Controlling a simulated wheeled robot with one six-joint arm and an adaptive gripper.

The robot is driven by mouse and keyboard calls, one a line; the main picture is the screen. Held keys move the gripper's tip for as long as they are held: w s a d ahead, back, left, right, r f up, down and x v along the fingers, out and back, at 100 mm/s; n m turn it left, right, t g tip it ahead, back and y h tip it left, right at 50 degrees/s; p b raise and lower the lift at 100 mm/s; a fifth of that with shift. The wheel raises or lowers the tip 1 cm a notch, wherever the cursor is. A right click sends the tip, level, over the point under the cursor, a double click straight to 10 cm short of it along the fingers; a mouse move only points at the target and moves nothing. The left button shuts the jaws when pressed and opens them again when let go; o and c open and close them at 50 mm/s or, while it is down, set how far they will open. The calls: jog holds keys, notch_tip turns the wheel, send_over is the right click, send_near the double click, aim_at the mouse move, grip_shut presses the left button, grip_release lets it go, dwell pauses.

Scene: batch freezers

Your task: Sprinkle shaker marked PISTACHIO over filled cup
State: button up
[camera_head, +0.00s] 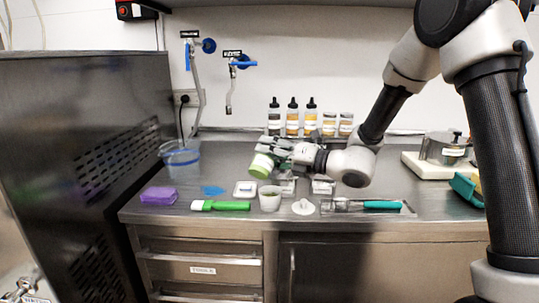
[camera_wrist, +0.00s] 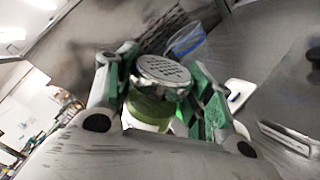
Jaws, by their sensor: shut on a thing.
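My gripper (camera_head: 271,154) is shut on a green-and-white shaker (camera_head: 261,166) above the counter. In the wrist view, the shaker's perforated metal top (camera_wrist: 164,70) shows between the green-padded fingers, with its green band (camera_wrist: 150,108) below. The shaker is tilted, its end pointing down and to the left in the head view. A pale cup (camera_head: 269,200) stands upright on the counter just below and slightly right of the shaker, apart from it. The cup's contents are too small to make out. The marking on the shaker is not readable.
A tray with a teal-handled tool (camera_head: 380,204) lies further right. Small white containers (camera_head: 245,189) stand nearby. Bottles and jars (camera_head: 310,122) line the back.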

jog(key=shift+r+n, duration=0.65)
jog(key=shift+n, duration=0.5)
jog(key=shift+r+n, duration=0.6)
jog(key=shift+n, duration=0.55)
notch_tip(320, 180, up, 2)
jog(key=n, duration=0.6)
jog(key=s+d, duration=0.4)
jog(key=s, duration=1)
jog(key=shift+s+d, duration=0.15)
jog(key=shift+s, duration=0.05)
